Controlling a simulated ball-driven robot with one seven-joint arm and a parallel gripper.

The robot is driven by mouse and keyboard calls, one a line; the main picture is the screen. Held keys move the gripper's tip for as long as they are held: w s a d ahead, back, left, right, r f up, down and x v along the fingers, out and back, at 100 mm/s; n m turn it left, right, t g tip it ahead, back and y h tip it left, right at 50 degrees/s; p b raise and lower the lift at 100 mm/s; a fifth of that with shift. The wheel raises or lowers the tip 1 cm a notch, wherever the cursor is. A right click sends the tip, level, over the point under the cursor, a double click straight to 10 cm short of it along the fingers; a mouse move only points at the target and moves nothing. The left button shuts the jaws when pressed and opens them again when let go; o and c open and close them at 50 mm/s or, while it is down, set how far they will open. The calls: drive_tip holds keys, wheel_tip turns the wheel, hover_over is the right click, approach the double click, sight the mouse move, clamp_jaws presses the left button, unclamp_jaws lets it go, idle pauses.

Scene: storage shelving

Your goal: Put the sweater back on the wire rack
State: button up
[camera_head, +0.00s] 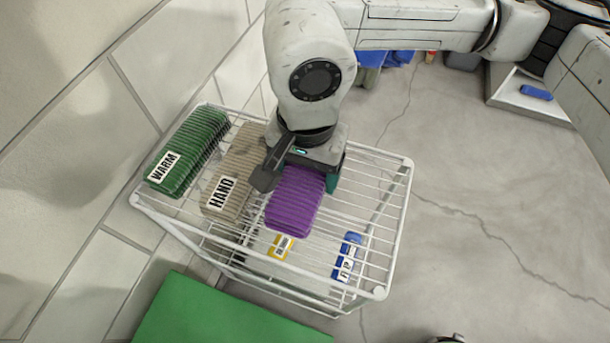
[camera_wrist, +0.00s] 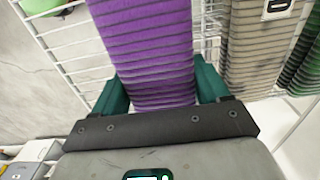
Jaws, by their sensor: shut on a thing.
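The sweater is a purple ribbed folded block (camera_head: 295,201), at the top of the wire rack (camera_head: 376,262) in the head view. My gripper (camera_head: 300,172) is over the rack and shut on the purple sweater. In the wrist view the sweater (camera_wrist: 150,50) runs up between the two teal fingers of my gripper (camera_wrist: 160,90). The sweater is right of a beige folded item labelled HAND (camera_head: 231,168) with a small gap between. I cannot tell whether its underside touches the wires.
A green folded item labelled WARM (camera_head: 188,150) lies at the rack's left end. Yellow (camera_head: 281,247) and blue (camera_head: 347,256) labelled items show toward the rack's front. The rack's top right is bare. A tiled wall stands at left, and a green surface (camera_head: 220,312) lies in front.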

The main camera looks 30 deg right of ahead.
sight(305, 181)
drive_tip(key=shift+w+f, duration=0.2)
drive_tip(key=shift+f, duration=1.55)
drive_tip(key=shift+f, duration=0.15)
drive_tip(key=o, duration=1.2)
drive_tip(key=shift+o, duration=0.2)
wheel_tip(305, 181, up, 12)
drive_tip(key=shift+r+p, duration=0.15)
drive_tip(key=shift+p, duration=0.15)
